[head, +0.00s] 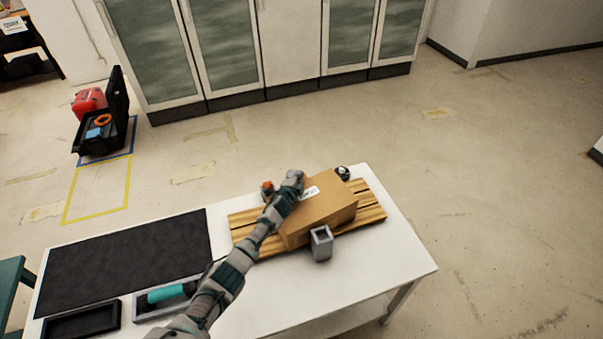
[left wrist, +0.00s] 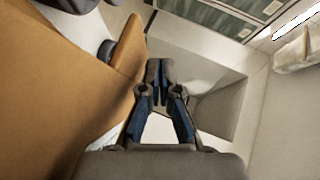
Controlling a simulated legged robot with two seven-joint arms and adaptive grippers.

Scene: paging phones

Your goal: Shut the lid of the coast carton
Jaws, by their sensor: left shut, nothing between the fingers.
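The brown cardboard carton (head: 328,210) sits on a slatted wooden board (head: 372,212) on the white table, with a white label on its top. My left gripper (head: 293,179) is at the carton's far left corner, partly hidden by its own wrist. In the left wrist view the gripper's fingers (left wrist: 158,80) are closed together and empty. A large cardboard face (left wrist: 55,90) fills the left of that view. A smaller cardboard flap (left wrist: 128,55) rises just left of the fingertips; I cannot tell whether they touch. How far the lid is open is unclear. My right gripper is not in view.
A grey square holder (head: 321,244) stands at the carton's near side. A small dark round object (head: 343,172) and a red-orange item (head: 267,187) are behind it. A black mat (head: 130,260) and a tray with a teal cylinder (head: 170,293) lie left. The table's right end is clear.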

